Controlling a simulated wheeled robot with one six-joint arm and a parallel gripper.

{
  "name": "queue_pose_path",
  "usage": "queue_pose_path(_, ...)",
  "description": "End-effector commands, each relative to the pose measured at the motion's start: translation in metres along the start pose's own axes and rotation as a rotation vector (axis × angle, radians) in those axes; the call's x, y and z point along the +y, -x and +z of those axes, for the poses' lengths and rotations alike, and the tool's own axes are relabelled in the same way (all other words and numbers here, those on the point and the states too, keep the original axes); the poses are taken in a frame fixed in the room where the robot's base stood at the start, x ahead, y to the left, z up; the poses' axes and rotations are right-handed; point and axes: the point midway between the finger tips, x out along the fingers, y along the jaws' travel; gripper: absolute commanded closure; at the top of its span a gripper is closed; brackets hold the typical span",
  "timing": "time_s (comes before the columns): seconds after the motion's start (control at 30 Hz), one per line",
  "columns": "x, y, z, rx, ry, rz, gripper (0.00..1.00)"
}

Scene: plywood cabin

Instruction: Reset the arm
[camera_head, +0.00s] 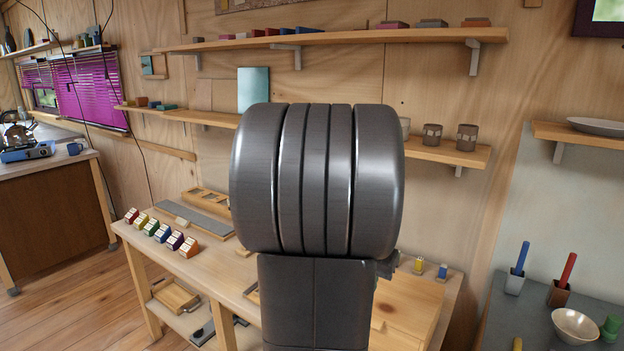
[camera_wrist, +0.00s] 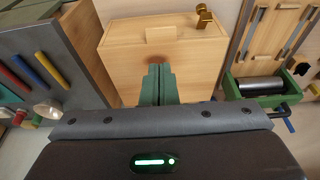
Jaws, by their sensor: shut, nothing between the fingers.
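My gripper (camera_wrist: 158,84) shows in the wrist view with its two green fingers pressed together and nothing between them. It points toward a light wooden box or board (camera_wrist: 125,57) with a brass-coloured piece (camera_wrist: 204,18) at its upper right. I cannot tell whether the fingertips touch the wood. In the head view my large dark arm joint fills the middle and hides the gripper and part of the workbench.
A workbench (camera_head: 215,262) stands behind my arm, with several coloured blocks (camera_head: 162,233) on its left. Wall shelves (camera_head: 340,38) hold small items and cups (camera_head: 466,137). A grey table at right holds a bowl (camera_head: 575,326). A green tray (camera_wrist: 262,92) lies right in the wrist view.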

Motion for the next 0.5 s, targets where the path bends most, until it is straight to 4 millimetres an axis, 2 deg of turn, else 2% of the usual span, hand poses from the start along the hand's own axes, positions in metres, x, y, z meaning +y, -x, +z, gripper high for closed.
queue_pose_path(0.03, -0.001, 0.011, 0.000, 0.005, 0.000, -0.004, 1.00)
queue_pose_path(0.07, 0.000, 0.008, 0.001, -0.002, 0.001, 0.000, 1.00)
queue_pose_path(0.2, 0.000, -0.022, -0.001, -0.006, 0.000, 0.003, 1.00)
queue_pose_path(0.5, 0.000, -0.073, -0.005, -0.004, 0.000, 0.002, 1.00)
